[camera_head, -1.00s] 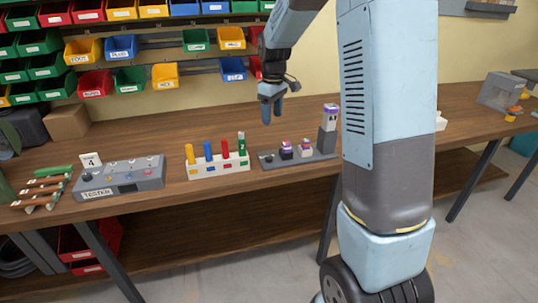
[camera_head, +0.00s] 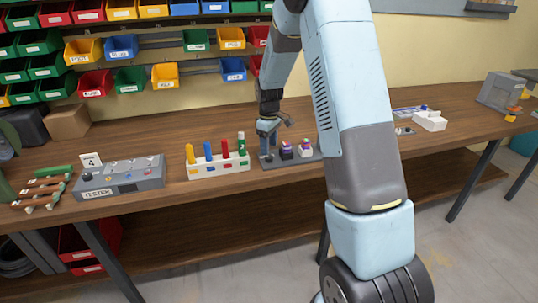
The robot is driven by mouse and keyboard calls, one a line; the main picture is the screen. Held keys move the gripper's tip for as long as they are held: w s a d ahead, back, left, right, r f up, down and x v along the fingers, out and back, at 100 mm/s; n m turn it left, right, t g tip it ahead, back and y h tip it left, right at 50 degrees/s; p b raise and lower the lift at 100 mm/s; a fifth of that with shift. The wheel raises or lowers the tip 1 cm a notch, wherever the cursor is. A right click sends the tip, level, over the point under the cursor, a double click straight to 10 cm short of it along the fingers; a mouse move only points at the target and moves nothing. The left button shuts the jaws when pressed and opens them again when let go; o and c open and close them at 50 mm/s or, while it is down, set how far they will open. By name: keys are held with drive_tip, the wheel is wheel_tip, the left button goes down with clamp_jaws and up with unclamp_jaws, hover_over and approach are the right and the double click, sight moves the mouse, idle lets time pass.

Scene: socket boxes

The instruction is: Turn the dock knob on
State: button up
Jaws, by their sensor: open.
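The dock (camera_head: 297,162) is a grey base on the workbench, with two purple-topped blocks (camera_head: 287,150) seated on it. The dock knob (camera_head: 268,158) is a small dark piece at the dock's left end, largely covered by my gripper. My gripper (camera_head: 268,147) points down over that end, with its fingers at the knob. I cannot tell whether the fingers touch it or which way the knob is turned. The gripper is open.
A white rack (camera_head: 218,167) with several coloured pegs stands close left of the dock. A grey tester box (camera_head: 120,178) is further left. A white tray (camera_head: 430,121) stands to the right. Wall bins (camera_head: 165,76) hang behind, and bare bench lies behind the rack.

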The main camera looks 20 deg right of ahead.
sight(269, 156)
drive_tip(key=shift+f, duration=2.35)
drive_tip(key=shift+c, duration=0.2)
drive_tip(key=c, duration=1)
drive_tip(key=shift+m, duration=0.3)
drive_tip(key=m, duration=0.5)
drive_tip(key=shift+m, duration=0.3)
drive_tip(key=m, duration=0.5)
drive_tip(key=shift+m, duration=0.3)
